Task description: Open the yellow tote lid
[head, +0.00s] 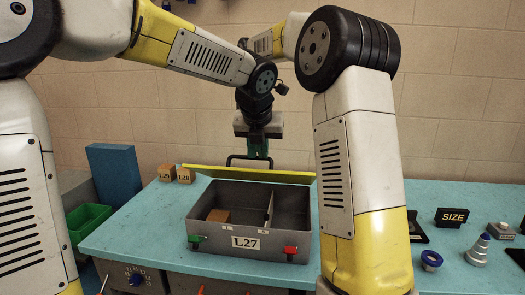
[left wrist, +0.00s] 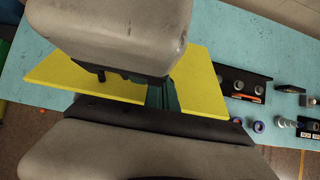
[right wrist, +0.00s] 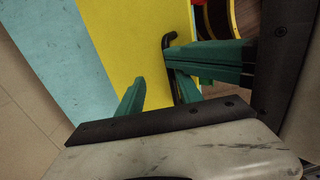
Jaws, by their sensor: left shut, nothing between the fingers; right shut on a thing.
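The grey tote (head: 216,243), labelled L27, stands on the table with its top open. Its yellow lid (head: 296,178) is raised at the back edge and shows nearly edge-on; its yellow face fills part of the right wrist view (right wrist: 130,40) and the left wrist view (left wrist: 205,88). A black handle (right wrist: 168,42) stands out from that face. My right gripper (right wrist: 158,92) is at the handle and shut on it, though the contact is partly hidden. My left gripper (left wrist: 160,95) is shut and empty close beside it. In the head view the grippers overlap behind the tote.
A brown block (head: 218,215) and a divider (head: 269,207) are inside the tote. Green (head: 195,238) and red (head: 290,251) latches are on its front. Two small boxes (head: 175,174) stand to the left. A SIZE sign (head: 452,217) and fittings (head: 478,250) stand at the right.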

